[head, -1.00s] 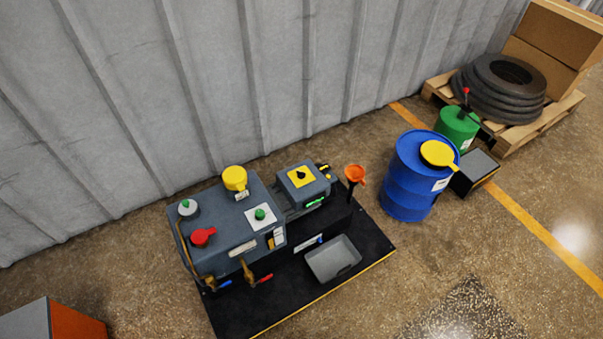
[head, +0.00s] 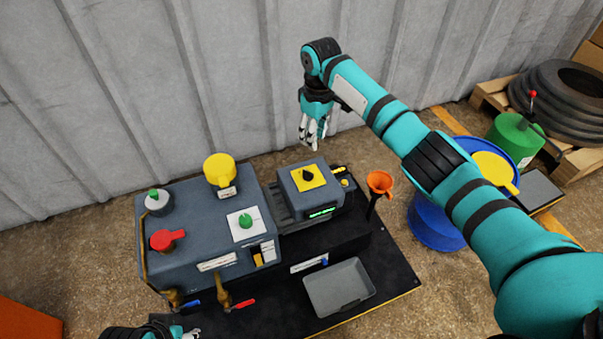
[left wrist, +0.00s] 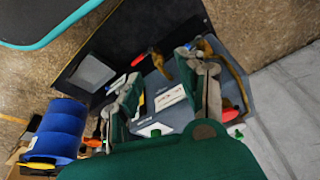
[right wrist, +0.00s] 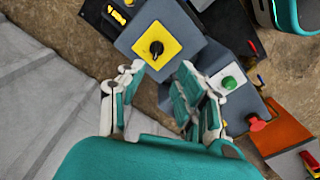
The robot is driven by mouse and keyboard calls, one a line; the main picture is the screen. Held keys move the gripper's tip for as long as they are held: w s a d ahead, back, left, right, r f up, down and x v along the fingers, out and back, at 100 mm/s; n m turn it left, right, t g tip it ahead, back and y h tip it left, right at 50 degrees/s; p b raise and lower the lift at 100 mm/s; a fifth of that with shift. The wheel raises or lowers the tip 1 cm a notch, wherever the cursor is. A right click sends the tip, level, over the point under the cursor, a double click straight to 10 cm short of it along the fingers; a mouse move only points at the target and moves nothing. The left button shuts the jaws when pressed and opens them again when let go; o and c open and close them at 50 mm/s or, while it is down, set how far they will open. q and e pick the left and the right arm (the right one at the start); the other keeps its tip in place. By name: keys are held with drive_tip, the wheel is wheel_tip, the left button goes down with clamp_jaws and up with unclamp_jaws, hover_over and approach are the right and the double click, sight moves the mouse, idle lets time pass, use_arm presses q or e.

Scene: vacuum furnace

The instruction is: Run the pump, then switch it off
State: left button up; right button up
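The pump is a grey machine (head: 205,235) on a black base. On its right is a motor box with a yellow plate and black rotary switch (head: 308,175); the switch also shows in the right wrist view (right wrist: 156,48). A small green-lit display (head: 321,212) is on the box's front, too small to read. My right gripper (head: 314,140) is open and empty, above and behind the switch, pointing down, apart from it. My left gripper (head: 176,333) is partly in view at the bottom left; in the left wrist view (left wrist: 165,95) its fingers are apart and empty, facing the pump.
The pump body carries a yellow cap (head: 219,170), a red knob (head: 166,240), a green knob (head: 246,221) and two front valves. A grey tray (head: 338,288) and an orange funnel (head: 380,183) are beside it. A blue drum (head: 432,222) stands right; a ribbed wall stands behind.

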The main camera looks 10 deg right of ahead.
drive_tip(key=r, duration=0.2)
drive_tip(key=b, duration=0.3)
hover_over(312, 174)
wheel_tip(312, 174, down, 10)
drive_tip(key=shift+s+f, duration=0.1)
wheel_tip(312, 174, down, 3)
drive_tip(key=shift+f+b, duration=0.15)
drive_tip(key=shift+b, duration=0.5)
wheel_tip(312, 174, down, 4)
drive_tip(key=shift+r+b, duration=0.2)
drive_tip(key=shift+b, duration=0.45)
drive_tip(key=shift+f, duration=0.1)
use_arm(q)
drive_tip(key=w+d+r+t+h, duration=0.1)
drive_tip(key=w+d+r+t, duration=0.2)
drive_tip(key=w+r+t, duration=0.3)
drive_tip(key=w+d+r+t+h, duration=0.2)
drive_tip(key=w+d+r+t, duration=0.1)
drive_tip(key=w+r+t, duration=0.4)
drive_tip(key=w+r, duration=0.1)
drive_tip(key=w, duration=0.1)
drive_tip(key=shift+w+m, duration=0.3)
drive_tip(key=shift+w, duration=0.1)
drive_tip(key=shift+d, duration=0.1)
use_arm(e)
drive_tip(key=shift+c, duration=0.4)
clamp_jaws()
